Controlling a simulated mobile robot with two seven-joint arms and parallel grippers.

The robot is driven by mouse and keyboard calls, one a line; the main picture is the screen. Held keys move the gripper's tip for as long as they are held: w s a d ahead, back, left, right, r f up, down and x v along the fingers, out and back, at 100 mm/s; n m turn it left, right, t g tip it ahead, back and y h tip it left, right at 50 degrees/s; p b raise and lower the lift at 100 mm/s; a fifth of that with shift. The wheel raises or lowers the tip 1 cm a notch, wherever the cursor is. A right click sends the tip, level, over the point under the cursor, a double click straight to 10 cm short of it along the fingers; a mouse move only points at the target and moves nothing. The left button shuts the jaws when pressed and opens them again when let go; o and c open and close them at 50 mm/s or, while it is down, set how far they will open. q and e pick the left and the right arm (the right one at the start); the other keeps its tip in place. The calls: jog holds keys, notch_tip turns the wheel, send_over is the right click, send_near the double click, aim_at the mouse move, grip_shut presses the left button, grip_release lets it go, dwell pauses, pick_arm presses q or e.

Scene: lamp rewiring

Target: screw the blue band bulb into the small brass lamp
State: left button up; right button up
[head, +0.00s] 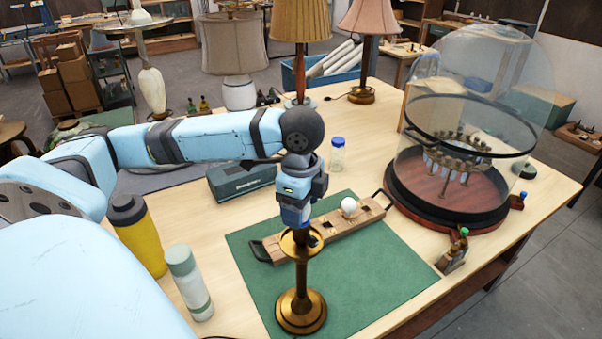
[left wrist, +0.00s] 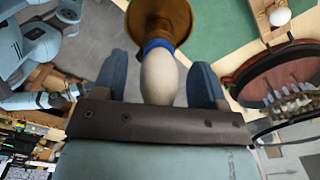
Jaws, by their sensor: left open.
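The small brass lamp (head: 301,312) stands upright on the green mat (head: 375,262) in the head view. My left gripper (head: 297,212) points down over its top. In the left wrist view the lamp's brass part (left wrist: 172,18) lies just beyond the blue band bulb (left wrist: 160,78), a pale bulb with a blue collar. The collar end is at the brass; how far it is seated cannot be told. My left gripper (left wrist: 160,85) is open, one finger on each side of the bulb, with gaps visible. The gripper hides the bulb in the head view.
A wooden holder (head: 330,230) with a white bulb (head: 349,205) lies behind the lamp. A glass dome (head: 465,130) stands at the right. A yellow bottle (head: 138,235), a pale green bottle (head: 188,283) and a dark case (head: 241,181) stand left. The mat's front right is clear.

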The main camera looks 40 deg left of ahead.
pick_arm(q)
jog(key=c, duration=1)
jog(key=m, duration=0.6)
jog(key=shift+m, duration=1)
jog(key=m, duration=0.3)
jog(key=shift+m, duration=0.4)
jog(key=m, duration=0.4)
jog(key=shift+w, duration=0.1)
jog(key=shift+m, duration=0.3)
jog(key=shift+m, duration=0.5)
jog(key=m, duration=0.6)
jog(key=shift+d+m, duration=0.1)
jog(key=shift+m, duration=0.3)
